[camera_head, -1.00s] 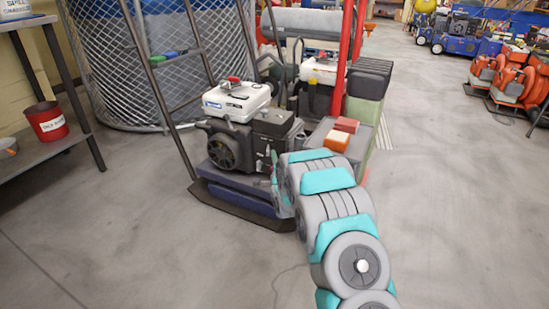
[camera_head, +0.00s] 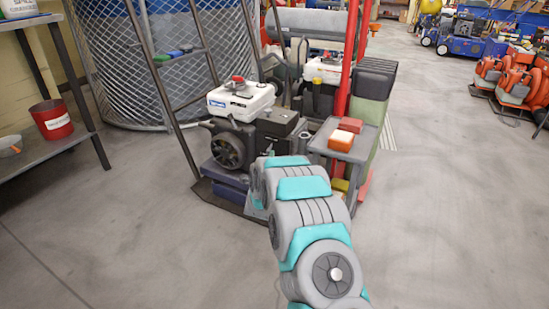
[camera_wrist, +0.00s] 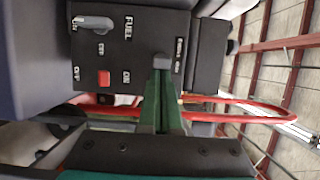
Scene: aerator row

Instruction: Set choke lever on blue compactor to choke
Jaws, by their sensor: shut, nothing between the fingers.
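The blue compactor (camera_head: 225,175) stands in the head view, with a blue base, dark engine and white tank. In the wrist view its dark control panel (camera_wrist: 118,55) fills the upper middle. The panel carries a grey fuel lever (camera_wrist: 92,22) and a red switch (camera_wrist: 103,78). My gripper (camera_wrist: 162,72) is shut, its green fingers pointing up at the panel's right part. A small grey piece (camera_wrist: 162,61), perhaps the choke lever, shows right at the fingertips; I cannot tell whether they touch. Its setting is unclear. In the head view my arm hides the gripper.
A small grey cart (camera_head: 340,150) with red and orange blocks stands right beside the compactor. A red post (camera_head: 350,60) rises behind it. A shelf with a red bucket (camera_head: 52,119) is at left.

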